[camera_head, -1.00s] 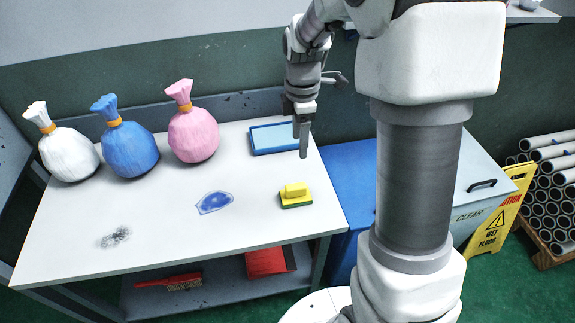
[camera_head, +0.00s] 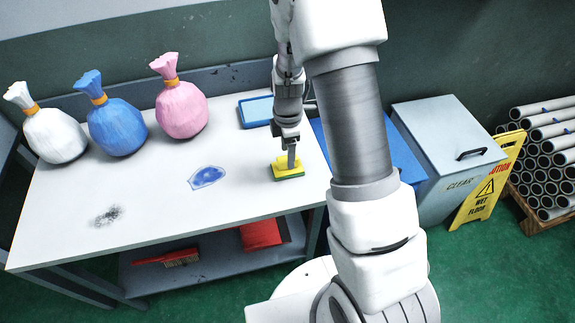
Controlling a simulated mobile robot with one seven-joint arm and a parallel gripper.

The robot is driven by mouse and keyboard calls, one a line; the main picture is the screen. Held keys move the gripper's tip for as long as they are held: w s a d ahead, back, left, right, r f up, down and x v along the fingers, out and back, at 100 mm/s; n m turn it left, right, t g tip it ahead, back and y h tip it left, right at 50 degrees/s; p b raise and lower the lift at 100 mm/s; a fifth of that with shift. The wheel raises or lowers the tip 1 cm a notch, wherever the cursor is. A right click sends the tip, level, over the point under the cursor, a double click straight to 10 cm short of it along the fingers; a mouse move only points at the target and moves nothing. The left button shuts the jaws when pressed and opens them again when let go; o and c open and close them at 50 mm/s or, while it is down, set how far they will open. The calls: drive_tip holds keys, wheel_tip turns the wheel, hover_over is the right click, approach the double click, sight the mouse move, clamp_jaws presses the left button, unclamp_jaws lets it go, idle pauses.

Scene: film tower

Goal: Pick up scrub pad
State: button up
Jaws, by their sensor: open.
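The scrub pad (camera_head: 286,173) is a small yellow block with a raised yellow grip and a green underside. It rests on the white table (camera_head: 150,211) near its right edge. My gripper (camera_head: 291,163) points down directly over the pad, with its fingers at the pad's raised grip. The visible finger overlaps the grip in the picture; I cannot tell whether it touches. The gripper is open, and the pad still lies on the table. The other finger is hidden.
White (camera_head: 54,134), blue (camera_head: 117,125) and pink (camera_head: 182,109) tied bags stand at the back left. A blue tray (camera_head: 256,111) lies behind my gripper. A blue stain (camera_head: 207,177) and a dark smudge (camera_head: 107,216) mark the tabletop. A grey bin (camera_head: 445,150) stands right.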

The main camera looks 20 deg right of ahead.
drive_tip(key=shift+f, duration=1.3)
clamp_jaws()
